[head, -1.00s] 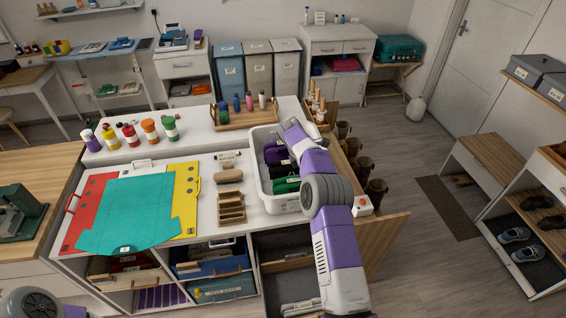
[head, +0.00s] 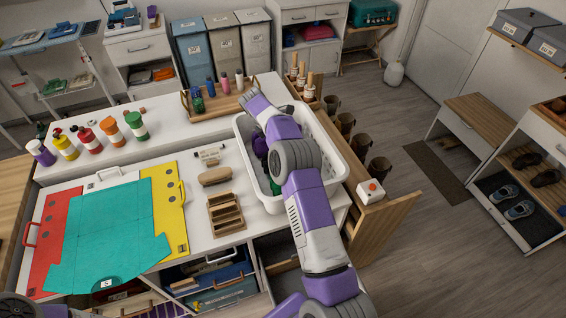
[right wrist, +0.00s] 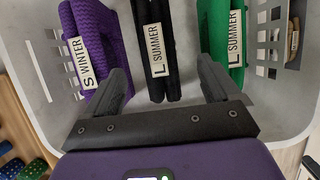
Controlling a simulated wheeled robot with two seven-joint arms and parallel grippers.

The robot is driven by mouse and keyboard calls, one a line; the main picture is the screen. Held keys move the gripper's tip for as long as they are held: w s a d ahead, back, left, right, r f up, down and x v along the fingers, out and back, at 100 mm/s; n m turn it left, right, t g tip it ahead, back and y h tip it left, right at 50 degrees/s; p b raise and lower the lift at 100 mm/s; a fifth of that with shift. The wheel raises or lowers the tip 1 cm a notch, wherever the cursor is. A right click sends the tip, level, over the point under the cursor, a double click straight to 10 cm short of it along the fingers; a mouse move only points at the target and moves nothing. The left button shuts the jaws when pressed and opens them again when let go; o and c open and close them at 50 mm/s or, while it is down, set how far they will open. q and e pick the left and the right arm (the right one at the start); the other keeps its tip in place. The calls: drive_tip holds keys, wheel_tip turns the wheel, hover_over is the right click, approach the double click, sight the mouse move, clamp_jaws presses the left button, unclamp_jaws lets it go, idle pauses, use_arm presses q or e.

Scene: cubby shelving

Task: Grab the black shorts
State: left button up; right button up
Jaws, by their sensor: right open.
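The black folded garment (right wrist: 180,45) stands in the middle of the right wrist view, with a white tag reading L SUMMER. It sits in a white basket (head: 337,152) between a purple garment (right wrist: 98,22) tagged S WINTER and a green garment (right wrist: 211,30) tagged L SUMMER. My right gripper (right wrist: 161,67) is open and empty, its fingers apart on either side of the black garment's near end in that view. I cannot tell if they touch it. In the head view my right arm hides the gripper and much of the basket's contents. My left gripper is out of view.
A small wooden rack (head: 226,213) and a brush (head: 215,175) lie left of the basket.

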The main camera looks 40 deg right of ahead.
drive_tip(key=f, duration=0.1)
drive_tip(key=f+b, duration=0.2)
drive_tip(key=shift+w+f, duration=0.3)
drive_tip(key=shift+f, duration=0.1)
drive_tip(key=shift+s+d+f+b, duration=0.2)
drive_tip(key=shift+d+f+b, duration=0.1)
drive_tip(key=shift+f, duration=0.25)
drive_tip(key=x, duration=0.6)
drive_tip(key=shift+d, duration=0.2)
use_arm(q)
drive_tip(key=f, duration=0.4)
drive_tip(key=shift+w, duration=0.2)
use_arm(e)
drive_tip(key=shift+r, duration=0.1)
drive_tip(key=c, duration=1.2)
